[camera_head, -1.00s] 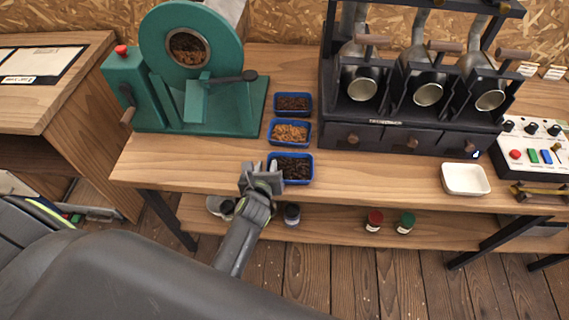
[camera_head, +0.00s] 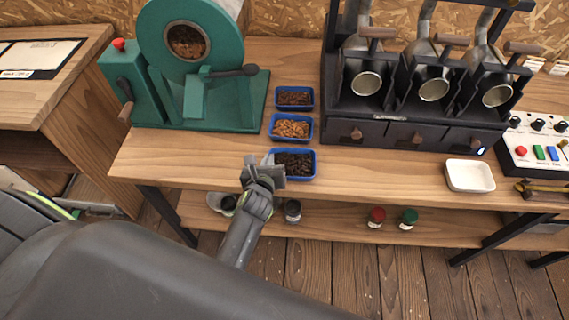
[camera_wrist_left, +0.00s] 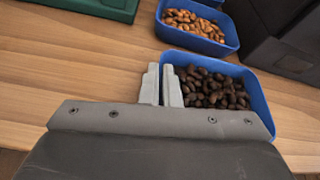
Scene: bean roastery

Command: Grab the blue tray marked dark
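Three blue trays stand in a row on the bench. The nearest tray (camera_head: 314,165) holds very dark beans, the middle tray (camera_head: 270,128) lighter brown beans, the far tray (camera_head: 312,97) dark brown ones. No marking is readable on any. My left gripper (camera_head: 266,172) is at the left side of the nearest tray. In the left wrist view, the fingers (camera_wrist_left: 162,84) are close together, one on each side of the left wall of the nearest tray (camera_wrist_left: 258,97), with beans beside the right finger. The tray sits level on the bench. My right gripper is not seen.
A green machine (camera_head: 195,70) stands left of the trays, and a black roaster rack (camera_head: 400,130) to their right. A white dish (camera_head: 469,176) sits near the bench front. Jars with red (camera_head: 376,215) and green (camera_head: 409,216) lids stand on the lower shelf.

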